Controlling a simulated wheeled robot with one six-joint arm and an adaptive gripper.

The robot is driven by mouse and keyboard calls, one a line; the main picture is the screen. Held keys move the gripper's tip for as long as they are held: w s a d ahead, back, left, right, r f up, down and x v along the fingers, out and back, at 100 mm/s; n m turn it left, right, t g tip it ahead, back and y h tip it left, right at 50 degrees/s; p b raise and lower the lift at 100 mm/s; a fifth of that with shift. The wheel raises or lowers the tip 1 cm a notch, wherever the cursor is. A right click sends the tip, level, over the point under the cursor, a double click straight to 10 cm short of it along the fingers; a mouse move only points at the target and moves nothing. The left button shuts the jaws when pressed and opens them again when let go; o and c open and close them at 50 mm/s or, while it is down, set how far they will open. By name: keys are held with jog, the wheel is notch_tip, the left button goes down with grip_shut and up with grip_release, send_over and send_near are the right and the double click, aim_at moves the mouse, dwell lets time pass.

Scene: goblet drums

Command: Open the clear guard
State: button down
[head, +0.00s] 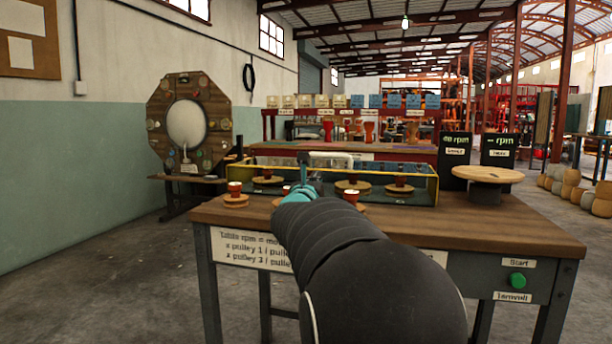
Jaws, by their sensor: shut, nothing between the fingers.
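The clear guard (402,173) is a low see-through box with yellow edges on the wooden workbench. It looks closed over the table's back half. A pale bar-shaped handle (333,155) shows at its top, near the middle. My gripper (303,162) is small in the head view, a dark tip beyond a teal wrist, shut and empty. It appears just left of the handle; whether it touches the handle or guard cannot be told. My dark arm hides the bench's middle front and part of the guard's lower front.
Small red cups on round wooden discs (236,200) stand on the bench and behind the guard. A round wooden turntable (487,174) is at right, before two black rpm signs (455,149). A green start button (517,280) is on the bench front.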

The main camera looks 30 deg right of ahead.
aim_at(328, 171)
jog(key=shift+w+d+m+g, duration=0.25)
jog(key=shift+d+m, duration=0.25)
jog(key=shift+d, duration=0.25)
jog(key=p+x, duration=0.1)
jog(key=x, duration=0.8)
jog(key=shift+r+p, duration=0.2)
jog(key=shift+p, duration=0.2)
jog(key=shift+s, duration=0.1)
jog(key=shift+d+r+p, duration=0.15)
jog(key=shift+r+p, duration=0.35)
jog(key=shift+p, duration=0.1)
jog(key=shift+r, duration=0.1)
jog(key=shift+r+g+p, duration=0.1)
jog(key=shift+g+p, duration=0.15)
jog(key=shift+p, duration=0.15)
